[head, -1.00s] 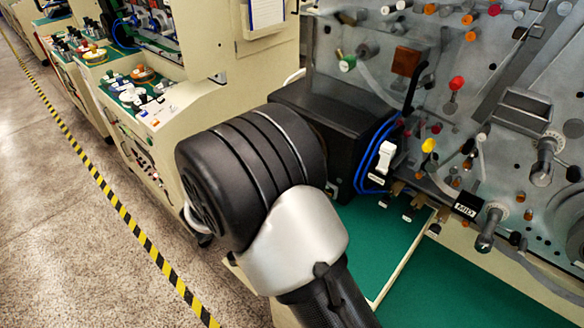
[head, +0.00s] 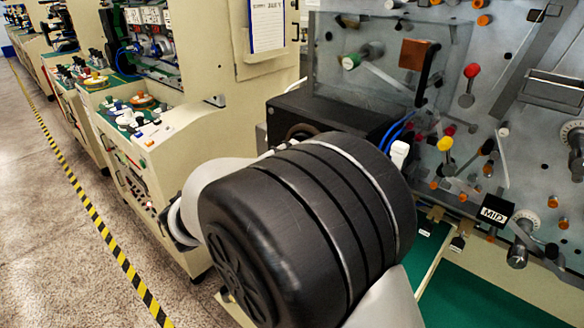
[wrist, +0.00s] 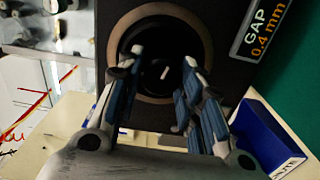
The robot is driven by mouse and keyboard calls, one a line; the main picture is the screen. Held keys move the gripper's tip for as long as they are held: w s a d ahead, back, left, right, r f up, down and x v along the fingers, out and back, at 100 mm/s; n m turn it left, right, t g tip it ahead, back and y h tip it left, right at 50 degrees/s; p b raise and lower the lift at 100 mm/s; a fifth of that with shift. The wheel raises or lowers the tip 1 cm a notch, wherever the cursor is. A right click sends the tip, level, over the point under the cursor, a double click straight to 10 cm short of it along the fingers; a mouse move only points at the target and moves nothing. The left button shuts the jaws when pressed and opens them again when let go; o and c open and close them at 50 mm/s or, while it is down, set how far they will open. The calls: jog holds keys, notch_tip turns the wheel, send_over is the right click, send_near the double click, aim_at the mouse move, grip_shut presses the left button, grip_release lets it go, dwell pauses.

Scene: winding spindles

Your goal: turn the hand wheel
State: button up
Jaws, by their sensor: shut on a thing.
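The hand wheel (wrist: 152,32) is a dark round wheel on the front face of a black box, inside a paler ring, in the wrist view. A short white mark shows near its centre. My gripper (wrist: 157,80) reaches over the wheel, with one blue-padded finger on each side of the middle, shut on it. The exact contact at the fingertips is dark and hard to make out. In the head view the black box (head: 335,112) stands behind my arm, and only the upper edge of the wheel (head: 300,130) shows. My gripper is hidden there behind my arm.
A label reading GAP 0.4 mm (wrist: 262,28) is on the box face. A blue bin (wrist: 268,135) stands close at the right in the wrist view. A panel with coloured knobs (head: 470,70) rises at the right in the head view. Open floor (head: 60,220) lies left.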

dwell(0.4)
jog(key=o, duration=1.1)
jog(key=shift+c, duration=0.2)
jog(key=v, duration=1.2)
